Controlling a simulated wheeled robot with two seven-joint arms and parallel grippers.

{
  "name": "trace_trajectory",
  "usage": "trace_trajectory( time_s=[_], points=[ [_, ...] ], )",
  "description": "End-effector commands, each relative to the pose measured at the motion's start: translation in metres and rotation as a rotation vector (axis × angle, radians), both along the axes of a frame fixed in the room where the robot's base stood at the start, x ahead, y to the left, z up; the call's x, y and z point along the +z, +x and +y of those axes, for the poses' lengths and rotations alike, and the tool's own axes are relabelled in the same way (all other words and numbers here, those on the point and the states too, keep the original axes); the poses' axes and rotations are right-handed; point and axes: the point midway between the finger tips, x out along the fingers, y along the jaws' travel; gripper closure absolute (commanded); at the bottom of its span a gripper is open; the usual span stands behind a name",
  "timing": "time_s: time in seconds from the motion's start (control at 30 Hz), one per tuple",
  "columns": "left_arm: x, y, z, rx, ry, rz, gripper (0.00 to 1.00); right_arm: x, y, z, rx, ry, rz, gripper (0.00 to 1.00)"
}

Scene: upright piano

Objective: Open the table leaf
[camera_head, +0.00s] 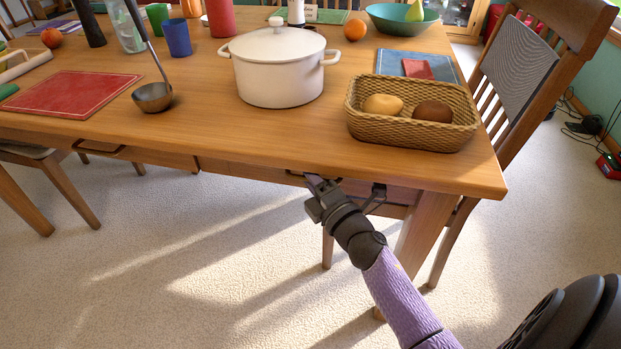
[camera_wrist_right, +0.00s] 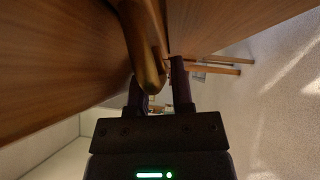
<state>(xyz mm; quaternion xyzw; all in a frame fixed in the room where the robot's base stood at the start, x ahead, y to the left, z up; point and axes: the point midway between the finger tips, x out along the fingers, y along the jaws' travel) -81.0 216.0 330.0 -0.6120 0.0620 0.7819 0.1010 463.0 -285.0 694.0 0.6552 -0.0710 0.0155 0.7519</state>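The wooden table (camera_head: 215,130) spans the head view, with its front edge facing me. A dark handle (camera_head: 118,150) shows under that edge at the left. My right gripper (camera_head: 316,182) is just under the front edge, right of the middle. In the right wrist view my right gripper (camera_wrist_right: 160,85) has its two fingers apart, with a brown handle-like bar (camera_wrist_right: 150,72) reaching between or just in front of them. I cannot tell whether they touch it. A dark bracket (camera_head: 376,195) shows under the edge to the right. My left gripper is not in view.
A white pot (camera_head: 278,75), a ladle (camera_head: 153,96), a bread basket (camera_head: 405,132), a red placemat (camera_head: 70,95) and a blue cup (camera_head: 176,37) stand on the table. A chair (camera_head: 520,70) is at the right end. The carpet (camera_head: 190,260) in front is clear.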

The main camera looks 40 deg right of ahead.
Motion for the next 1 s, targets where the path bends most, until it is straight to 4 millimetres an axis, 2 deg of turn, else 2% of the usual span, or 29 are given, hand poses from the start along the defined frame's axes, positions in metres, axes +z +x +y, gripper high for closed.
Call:
trace_trajectory(
  time_s=[0.07, 0.2, 1.0],
  points=[
    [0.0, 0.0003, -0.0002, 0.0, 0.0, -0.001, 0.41, 0.0002, -0.0002, 0.0, 0.0, 0.0, 0.0, 0.72],
    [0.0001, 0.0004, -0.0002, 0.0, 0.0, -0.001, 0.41, 0.0001, -0.0003, 0.0, 0.0, 0.001, 0.0, 0.99],
    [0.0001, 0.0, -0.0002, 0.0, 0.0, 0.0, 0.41, -0.0004, -0.0006, 0.0001, 0.0, 0.001, 0.001, 1.0]
  ],
)
